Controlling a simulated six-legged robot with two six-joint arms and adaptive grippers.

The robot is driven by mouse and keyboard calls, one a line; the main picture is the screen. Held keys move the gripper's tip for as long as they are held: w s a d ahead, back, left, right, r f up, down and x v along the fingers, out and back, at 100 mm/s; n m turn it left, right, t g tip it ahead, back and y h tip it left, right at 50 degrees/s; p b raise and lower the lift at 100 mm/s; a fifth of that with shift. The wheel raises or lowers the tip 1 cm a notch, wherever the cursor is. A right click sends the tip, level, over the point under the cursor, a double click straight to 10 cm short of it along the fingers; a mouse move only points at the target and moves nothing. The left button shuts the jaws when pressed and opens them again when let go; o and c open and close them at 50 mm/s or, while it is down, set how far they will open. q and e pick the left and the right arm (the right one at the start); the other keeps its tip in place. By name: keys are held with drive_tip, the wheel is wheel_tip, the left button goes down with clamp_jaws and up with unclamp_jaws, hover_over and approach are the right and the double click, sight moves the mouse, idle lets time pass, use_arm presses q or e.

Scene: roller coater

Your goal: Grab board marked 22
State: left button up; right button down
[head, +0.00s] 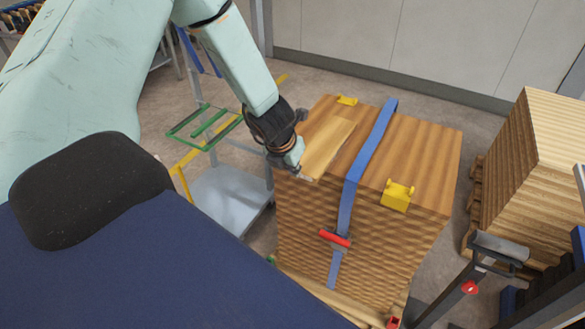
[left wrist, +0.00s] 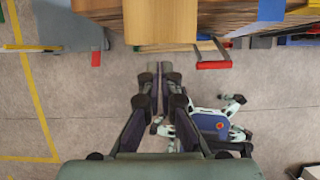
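A pale board (head: 328,146) lies on top of the strapped wooden stack (head: 425,150), left of the blue strap. No number can be read on it. My left gripper (head: 291,160) is at the board's near left end, by the stack's top edge. In the left wrist view the pale board (left wrist: 160,22) is at the top middle. There the left gripper's fingertips (left wrist: 159,70) are close together just below the board's end, with nothing visible between them. My right gripper is out of view.
A blue strap (head: 367,155) with a red-handled buckle (head: 335,238) crosses the stack. Yellow corner pieces (head: 397,195) sit on its edges. A grey cart (head: 228,195) stands left. A second wooden stack (head: 540,150) stands right.

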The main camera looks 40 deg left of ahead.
use_arm(q)
drive_tip(key=o, duration=0.5)
drive_tip(key=shift+w+a+f, duration=0.15)
drive_tip(key=shift+a+f, duration=0.15)
drive_tip(key=shift+a, duration=0.15)
drive_tip(key=shift+c, duration=0.2)
drive_tip(key=o, duration=0.6)
drive_tip(key=shift+s+d+r, duration=0.2)
drive_tip(key=shift+d+r, duration=0.1)
drive_tip(key=shift+d, duration=0.1)
drive_tip(key=o, duration=0.5)
drive_tip(key=shift+w+a+f, duration=0.15)
drive_tip(key=shift+a+f, duration=0.1)
drive_tip(key=shift+a, duration=0.1)
drive_tip(key=shift+d+r, duration=0.25)
drive_tip(key=shift+r, duration=0.05)
